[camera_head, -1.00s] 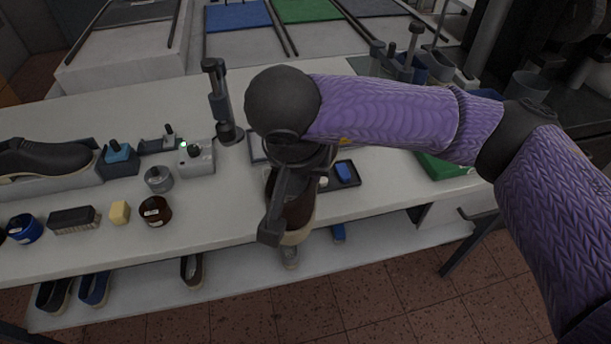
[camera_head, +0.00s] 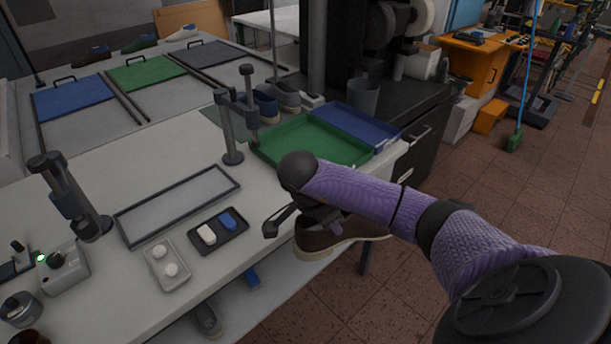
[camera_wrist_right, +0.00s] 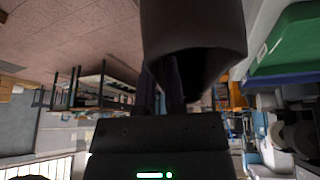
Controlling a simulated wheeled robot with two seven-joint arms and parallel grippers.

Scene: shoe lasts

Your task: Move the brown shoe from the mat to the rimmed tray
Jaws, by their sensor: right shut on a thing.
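The brown shoe (camera_head: 335,236), with a pale sole, is in my right gripper (camera_head: 285,222), off the table's front edge and above the floor. The gripper and forearm hide part of it. In the right wrist view, the dark shoe (camera_wrist_right: 193,30) fills the top middle at the jaws (camera_wrist_right: 172,88). A long grey tray with a thin dark rim (camera_head: 128,233) lies on the table to the left, empty. A green rimmed tray (camera_head: 312,145) and a blue one (camera_head: 352,122) stand farther back at the right. A flat grey-green mat (camera_head: 215,122) lies partly behind a post. My left gripper is out of view.
A dark small tray (camera_head: 232,240) with a white and a blue block and a pale tray (camera_head: 150,268) with two knobs lie near the front edge. Posts (camera_head: 232,150) stand upright on the table. Several shoes (camera_head: 287,97) sit behind the green tray. The floor at right is open.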

